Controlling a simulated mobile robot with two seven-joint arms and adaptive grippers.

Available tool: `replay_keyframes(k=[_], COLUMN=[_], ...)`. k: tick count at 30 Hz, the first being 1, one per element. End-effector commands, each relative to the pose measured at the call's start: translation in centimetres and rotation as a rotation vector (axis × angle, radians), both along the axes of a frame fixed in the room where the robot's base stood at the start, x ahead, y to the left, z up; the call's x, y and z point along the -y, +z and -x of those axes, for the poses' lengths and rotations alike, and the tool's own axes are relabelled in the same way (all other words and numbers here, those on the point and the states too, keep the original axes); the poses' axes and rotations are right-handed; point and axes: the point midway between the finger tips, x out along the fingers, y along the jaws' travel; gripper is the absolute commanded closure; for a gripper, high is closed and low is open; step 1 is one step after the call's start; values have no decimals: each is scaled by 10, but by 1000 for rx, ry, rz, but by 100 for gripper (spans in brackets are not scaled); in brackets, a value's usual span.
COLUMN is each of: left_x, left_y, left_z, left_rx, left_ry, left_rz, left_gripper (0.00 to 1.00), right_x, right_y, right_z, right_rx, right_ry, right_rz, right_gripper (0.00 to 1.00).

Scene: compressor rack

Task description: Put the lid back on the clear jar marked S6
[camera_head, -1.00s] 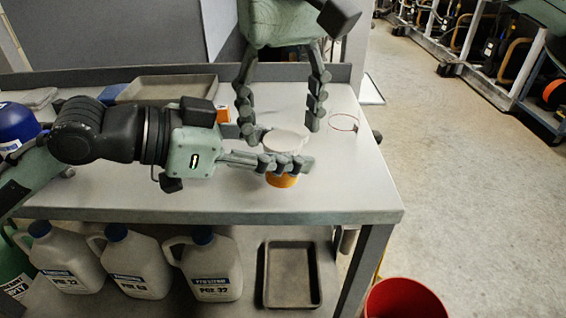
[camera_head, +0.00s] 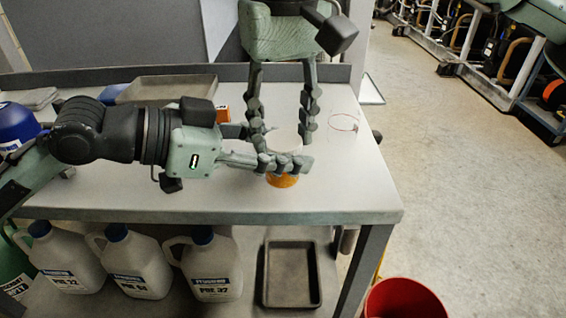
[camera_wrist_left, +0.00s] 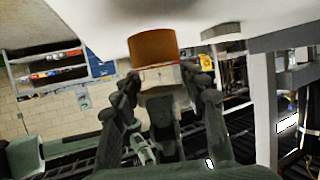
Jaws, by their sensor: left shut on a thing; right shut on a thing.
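A clear jar with orange contents (camera_head: 282,181) stands upright near the table's front edge; it also shows in the left wrist view (camera_wrist_left: 153,46). My left gripper (camera_head: 296,165) reaches in from the left and is shut on the jar, hiding its middle. A pale round lid (camera_head: 285,139) is at the top of the jar, between the fingers of my right gripper (camera_head: 284,135). That gripper comes down from behind and is shut on the lid. I cannot tell whether the lid is seated. No S6 mark is readable.
Another clear vessel with a red ring (camera_head: 343,128) stands to the right on the table. A grey tray (camera_head: 170,88) and an orange box (camera_head: 223,115) are behind my left arm. The table's front right (camera_head: 345,190) is clear.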

Motion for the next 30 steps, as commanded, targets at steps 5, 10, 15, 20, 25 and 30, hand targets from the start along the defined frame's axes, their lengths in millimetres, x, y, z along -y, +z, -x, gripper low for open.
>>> replay_keyframes(k=[5, 10, 15, 20, 25, 30], left_x=[0, 0, 0, 0, 0, 0], left_y=[-1, -1, -1, -1, -2, -2], left_z=[0, 0, 0, 0, 0, 0], left_rx=[-2, -2, -2, -2, -2, -2], left_ry=[0, 0, 0, 0, 0, 0], left_rz=[-2, -2, -2, -2, -2, -2], left_gripper=[100, 100, 100, 100, 100, 100], right_x=[-1, -1, -1, -1, -1, -1], right_y=[0, -1, -1, -1, 0, 1], right_z=[0, 0, 0, 0, 0, 0], right_rx=[-4, -4, -4, -4, -4, -4], right_ry=[-208, -289, -286, -284, -284, -283], right_rz=[-5, -6, -6, -5, -5, -4], right_gripper=[91, 92, 92, 40, 36, 36])
